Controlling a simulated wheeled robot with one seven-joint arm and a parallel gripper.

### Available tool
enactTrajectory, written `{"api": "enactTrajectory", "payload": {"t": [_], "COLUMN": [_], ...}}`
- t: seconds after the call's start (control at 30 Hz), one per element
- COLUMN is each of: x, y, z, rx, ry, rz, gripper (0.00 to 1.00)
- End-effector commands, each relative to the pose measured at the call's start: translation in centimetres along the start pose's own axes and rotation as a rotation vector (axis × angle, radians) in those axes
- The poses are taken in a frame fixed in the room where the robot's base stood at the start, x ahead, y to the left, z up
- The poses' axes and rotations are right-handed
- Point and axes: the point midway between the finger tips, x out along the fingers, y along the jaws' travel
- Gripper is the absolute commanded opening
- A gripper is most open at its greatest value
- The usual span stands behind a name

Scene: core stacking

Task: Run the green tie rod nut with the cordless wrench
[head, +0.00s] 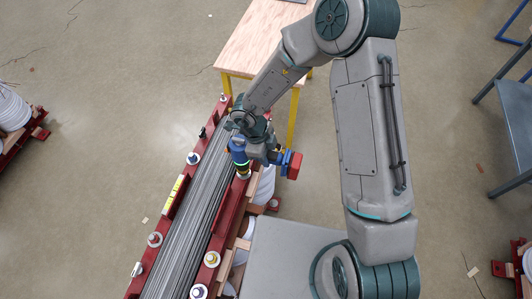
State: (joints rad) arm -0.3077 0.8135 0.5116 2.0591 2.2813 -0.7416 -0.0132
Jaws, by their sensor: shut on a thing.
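My gripper (258,150) is shut on the cordless wrench, which has a blue body (238,148) and a red battery block (291,166). The wrench's dark and yellow nose (242,169) points down over the right red rail of the core clamp. The nose stands over a tie rod position on that rail, and I cannot tell whether it touches a nut. The green tie rod nut is not clearly visible; the wrench may hide it.
A long grey laminated core (188,240) lies between red rails. Other tie rod ends stand along them, including a blue-marked one (193,158) and a yellow-marked one (212,258). A wooden-topped table (250,45) is behind.

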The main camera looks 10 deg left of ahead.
Motion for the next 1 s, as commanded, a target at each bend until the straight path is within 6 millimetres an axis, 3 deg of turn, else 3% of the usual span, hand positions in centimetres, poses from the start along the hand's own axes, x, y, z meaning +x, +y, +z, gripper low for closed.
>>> {"api": "enactTrajectory", "payload": {"t": [1.0], "x": [1.7], "y": [0.0], "z": [0.5], "rx": [0.000], "ry": [-0.001], "rz": [-0.002], "gripper": [0.00]}}
